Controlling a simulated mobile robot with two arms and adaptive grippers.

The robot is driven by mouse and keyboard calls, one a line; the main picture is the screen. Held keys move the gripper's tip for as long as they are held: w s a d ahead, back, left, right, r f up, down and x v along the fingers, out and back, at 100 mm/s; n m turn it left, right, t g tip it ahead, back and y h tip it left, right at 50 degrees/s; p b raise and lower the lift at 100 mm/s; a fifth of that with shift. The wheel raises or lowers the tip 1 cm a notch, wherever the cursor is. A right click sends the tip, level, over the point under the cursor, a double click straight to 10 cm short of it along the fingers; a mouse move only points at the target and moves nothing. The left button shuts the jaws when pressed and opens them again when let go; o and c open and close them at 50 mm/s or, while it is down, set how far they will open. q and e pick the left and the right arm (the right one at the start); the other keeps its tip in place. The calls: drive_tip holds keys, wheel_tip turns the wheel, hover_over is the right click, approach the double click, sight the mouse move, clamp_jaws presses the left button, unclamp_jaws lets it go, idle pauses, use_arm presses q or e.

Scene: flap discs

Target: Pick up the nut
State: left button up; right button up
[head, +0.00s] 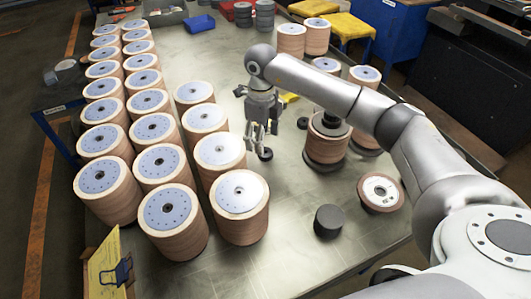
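My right gripper (262,137) hangs down over the metal table from the arm that comes in from the right. Its fingers look spread, with nothing clearly held between them. A small dark round piece (265,154), which looks like the nut, lies on the table just below the fingertips. Whether the fingers touch it I cannot tell. Another small dark round piece (302,123) lies a little to the right, near a disc stack. My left gripper is not in view.
Tall disc stacks (168,210) fill the table's left side. Another stack (325,140) stands right of the gripper, partly behind my arm. A dark cylinder (328,221) and a low disc (380,192) are at front right. Bare table (290,190) lies between.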

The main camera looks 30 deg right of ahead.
sight(266, 149)
drive_tip(key=f, duration=0.1)
drive_tip(key=f+p, duration=0.1)
drive_tip(key=f, duration=0.1)
drive_tip(key=d+f, duration=0.1)
drive_tip(key=shift+s+f+p, duration=0.25)
drive_tip(key=shift+f+p, duration=0.05)
drive_tip(key=shift+p, duration=0.1)
drive_tip(key=shift+a+f, duration=0.1)
drive_tip(key=shift+f, duration=0.35)
drive_tip(key=shift+c, duration=0.2)
drive_tip(key=c, duration=1.1)
drive_tip(key=shift+r, duration=0.1)
